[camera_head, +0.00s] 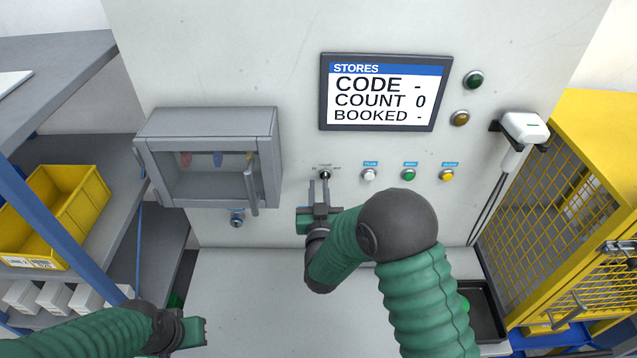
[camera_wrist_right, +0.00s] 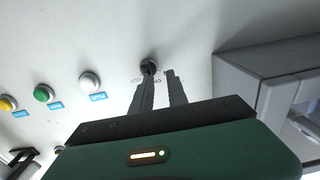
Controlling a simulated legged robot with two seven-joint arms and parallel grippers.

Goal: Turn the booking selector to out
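The booking selector (camera_head: 325,174) is a small black knob on the white panel, below the screen, with tiny lettering around it. In the right wrist view the selector (camera_wrist_right: 148,67) sits at the tip of one finger, off-centre from the gap; I cannot tell if they touch. My right gripper (camera_head: 318,184) points up at the panel just below the selector. Its two fingers, also clear in the wrist view (camera_wrist_right: 160,80), stand apart with nothing between them. My left gripper (camera_head: 193,332) is low at the left, away from the panel; its fingers are not clear.
The screen (camera_head: 382,92) reads CODE -, COUNT 0, BOOKED -. White, green and yellow buttons (camera_head: 408,175) lie right of the selector. A grey cabinet (camera_head: 205,120) juts out at left, above a key switch (camera_head: 236,220). A yellow cage (camera_head: 570,200) stands at right.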

